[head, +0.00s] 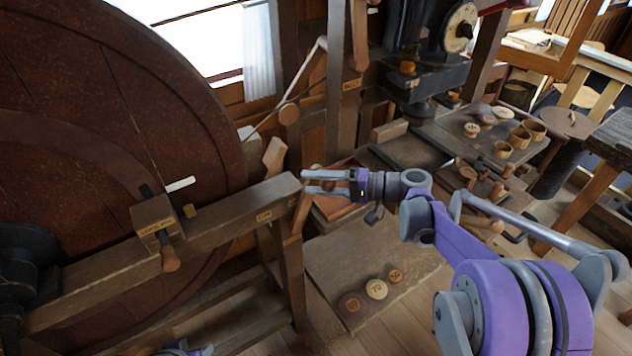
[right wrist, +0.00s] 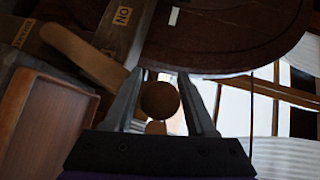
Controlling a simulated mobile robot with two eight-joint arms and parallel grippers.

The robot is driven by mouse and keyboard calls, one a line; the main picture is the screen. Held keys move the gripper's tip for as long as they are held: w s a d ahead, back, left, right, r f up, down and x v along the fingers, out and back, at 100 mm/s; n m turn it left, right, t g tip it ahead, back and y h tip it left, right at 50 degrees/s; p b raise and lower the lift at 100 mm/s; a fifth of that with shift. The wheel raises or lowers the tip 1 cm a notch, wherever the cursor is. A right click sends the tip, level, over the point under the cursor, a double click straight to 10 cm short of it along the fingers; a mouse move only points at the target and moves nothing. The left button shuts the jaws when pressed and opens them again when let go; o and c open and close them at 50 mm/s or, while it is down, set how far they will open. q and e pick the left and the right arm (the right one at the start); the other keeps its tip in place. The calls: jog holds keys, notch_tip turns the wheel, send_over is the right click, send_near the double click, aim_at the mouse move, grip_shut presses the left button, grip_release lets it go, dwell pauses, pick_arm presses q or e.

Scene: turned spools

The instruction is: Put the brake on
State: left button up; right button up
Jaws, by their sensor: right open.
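A dark wooden beam (head: 215,222) with an "ON" label (head: 263,215) runs beside the big red-brown wheel (head: 105,95). A pale wooden paddle (head: 275,155) stands just behind the beam's end. My right gripper (head: 306,182) is open, its fingers pointing left, close to the beam's end. In the right wrist view a brown round knob (right wrist: 160,98) shows between the open fingers (right wrist: 162,80); I cannot tell its distance. A pale wooden bar (right wrist: 88,55) lies left of the fingers, near the label (right wrist: 122,15). Part of my left gripper (head: 188,350) shows at the bottom edge; its fingertips are unclear.
A block (head: 157,220) with a wooden handle sits on the beam. A reddish tray (head: 335,208) lies beneath my right gripper. A low board (head: 345,310) holds several round wooden discs. A bench with cups (head: 520,137) stands at the right.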

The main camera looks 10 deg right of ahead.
grip_shut()
dwell(1.3)
